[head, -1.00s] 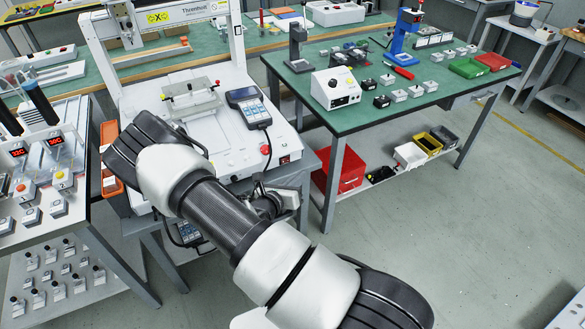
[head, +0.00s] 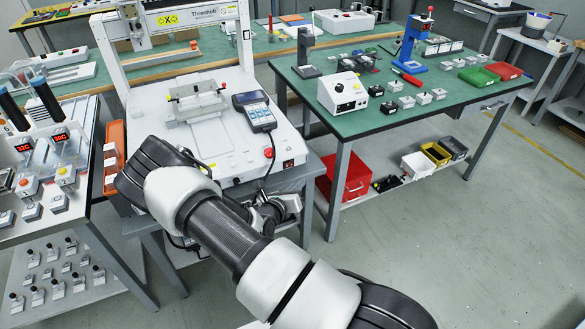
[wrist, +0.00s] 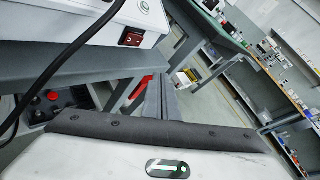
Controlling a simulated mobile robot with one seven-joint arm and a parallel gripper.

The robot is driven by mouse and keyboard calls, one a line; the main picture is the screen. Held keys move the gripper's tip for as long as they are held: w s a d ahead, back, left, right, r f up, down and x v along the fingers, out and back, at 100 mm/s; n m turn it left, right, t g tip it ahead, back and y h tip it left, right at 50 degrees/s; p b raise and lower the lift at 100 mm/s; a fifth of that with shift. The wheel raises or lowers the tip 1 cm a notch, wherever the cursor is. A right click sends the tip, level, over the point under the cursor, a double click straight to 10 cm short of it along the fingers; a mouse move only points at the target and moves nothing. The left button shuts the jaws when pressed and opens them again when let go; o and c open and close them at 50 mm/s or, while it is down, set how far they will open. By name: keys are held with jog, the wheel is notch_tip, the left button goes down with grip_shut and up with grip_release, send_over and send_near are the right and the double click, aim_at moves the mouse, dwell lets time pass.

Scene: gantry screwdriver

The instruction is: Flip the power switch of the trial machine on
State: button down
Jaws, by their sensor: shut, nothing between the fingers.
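The trial machine (head: 225,160) is a white gantry screwdriver on a bench, with a grey fixture on its deck. Its red power switch (head: 289,163) sits in a dark frame on the front face, at the right corner. The switch also shows in the wrist view (wrist: 131,39), at upper middle; I cannot tell which way its rocker is set. My gripper (head: 274,212) is low in front of the machine, below the switch and apart from it. It is shut and empty; its fingertips are small and partly hidden by my arm in the head view.
A handheld control pendant (head: 257,112) lies on the machine's deck, its black cable hanging over the front. A red stop button (head: 268,153) is left of the switch. A green-topped table (head: 440,115) stands to the right. Open floor (head: 470,240) lies at lower right.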

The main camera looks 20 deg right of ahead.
jog(key=shift+w+d+b, duration=0.15)
jog(key=shift+w+b, duration=0.3)
jog(key=shift+w, duration=0.95)
jog(key=shift+w+d+b, duration=0.15)
jog(key=shift+w+b, duration=0.3)
jog(key=shift+w, duration=0.9)
jog(key=shift+w, duration=0.15)
jog(key=shift+w, duration=0.25)
jog(key=shift+w, duration=0.3)
dwell(0.3)
jog(key=shift+s, duration=0.1)
jog(key=shift+s+p, duration=0.35)
jog(key=shift+s, duration=0.3)
jog(key=shift+s+a+p, duration=0.15)
jog(key=shift+s+p, duration=0.55)
jog(key=shift+s, duration=0.55)
jog(key=shift+s+a+p, duration=0.15)
jog(key=shift+s+p, duration=0.5)
jog(key=shift+s, duration=0.6)
